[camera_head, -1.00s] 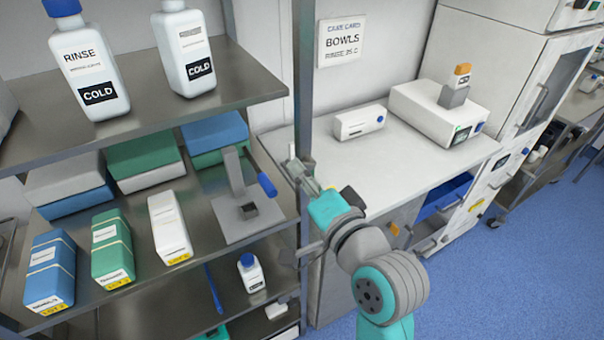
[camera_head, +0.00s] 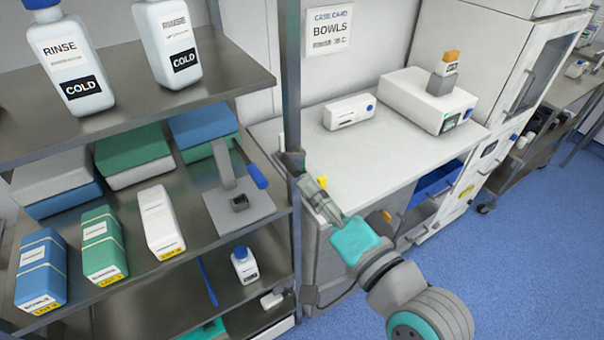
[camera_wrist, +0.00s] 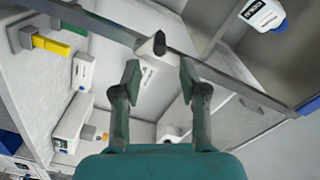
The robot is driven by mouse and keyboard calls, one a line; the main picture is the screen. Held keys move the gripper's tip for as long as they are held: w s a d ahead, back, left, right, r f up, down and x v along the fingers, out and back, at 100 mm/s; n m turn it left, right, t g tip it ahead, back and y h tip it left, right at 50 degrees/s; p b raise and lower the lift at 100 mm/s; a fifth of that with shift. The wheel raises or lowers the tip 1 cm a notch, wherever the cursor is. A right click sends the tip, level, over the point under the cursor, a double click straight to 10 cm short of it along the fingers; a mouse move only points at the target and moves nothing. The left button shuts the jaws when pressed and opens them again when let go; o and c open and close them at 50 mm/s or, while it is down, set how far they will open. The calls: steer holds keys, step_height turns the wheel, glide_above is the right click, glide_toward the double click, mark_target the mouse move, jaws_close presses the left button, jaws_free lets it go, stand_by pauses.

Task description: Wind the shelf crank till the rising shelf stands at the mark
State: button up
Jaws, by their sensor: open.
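My gripper (camera_head: 310,188) is open and empty beside the shelf rack's upright post (camera_head: 292,80). In the wrist view my gripper (camera_wrist: 158,78) has its two fingers apart, with a grey, dark-ended knob (camera_wrist: 150,46) on the post just beyond the gap. The knob looks like the crank's grip, but I cannot be sure. A dark block (camera_head: 291,163) sits on the post by my fingertips. A yellow piece (camera_wrist: 52,46) and a green piece (camera_wrist: 70,24) stand out at upper left of the wrist view. I cannot tell which shelf rises or where its mark is.
A blue-handled lever device (camera_head: 238,205) stands on the middle shelf (camera_head: 190,250) with several packs. Rinse bottles (camera_head: 68,62) stand on the upper shelf. A white counter (camera_head: 375,150) carries boxes behind my gripper. Blue floor (camera_head: 540,250) is clear at right.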

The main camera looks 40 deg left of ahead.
mark_target(297, 173)
steer(key=shift+v, duration=2)
steer(key=w+a+n, duration=0.1)
steer(key=a+n, duration=0.2)
steer(key=n, duration=0.2)
steer(key=w+a+n, duration=0.2)
steer(key=a+n, duration=0.2)
steer(key=w+a+n, duration=0.1)
steer(key=a+n, duration=0.3)
steer(key=n, duration=0.1)
steer(key=shift+w+a+n, duration=0.1)
steer(key=shift+w+n, duration=0.1)
steer(key=shift+n, duration=0.1)
jaws_close()
